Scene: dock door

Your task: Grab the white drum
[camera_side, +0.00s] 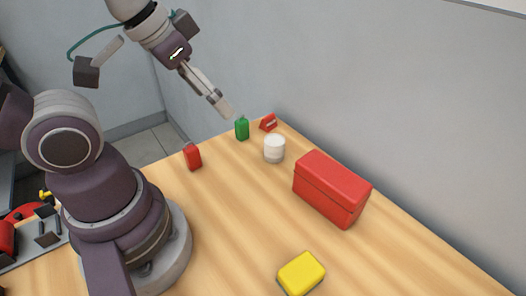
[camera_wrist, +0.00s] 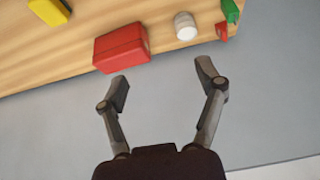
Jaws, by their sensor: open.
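The white drum (camera_side: 274,149) stands upright on the wooden table, between the small green object and the red box. It also shows in the wrist view (camera_wrist: 185,26), near the table edge at the top. My gripper (camera_side: 225,108) is in the air above the table, up and to the left of the drum in the side view. In the wrist view my gripper (camera_wrist: 163,84) has its two fingers wide apart with nothing between them. The drum lies beyond the fingertips and is not touched.
A red box (camera_side: 332,188) is close to the drum. A green container (camera_side: 242,129), a small red wedge (camera_side: 268,123) and a red container (camera_side: 193,157) stand nearby. A yellow block (camera_side: 301,273) lies at the front. A grey wall (camera_side: 400,100) runs along the table's far edge.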

